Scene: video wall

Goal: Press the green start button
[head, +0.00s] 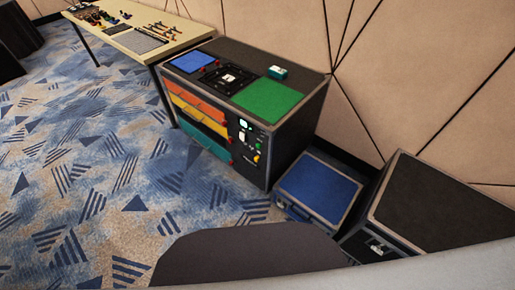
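A black cabinet (290,132) stands against the wall. A small control panel is on the right part of its front, beside the drawers. The panel carries a pale lit element (243,124), a small green spot that may be the green start button (257,146), and a yellow knob or button (256,158) below it. These are too small to tell apart surely. Neither of my grippers is in view.
The cabinet has orange (198,106), yellow and teal drawers, and blue and green (268,100) mats on top. A blue case (318,188) and a dark case (440,207) stand to its right. A table (150,42) with small items is behind left. Carpet at left is clear.

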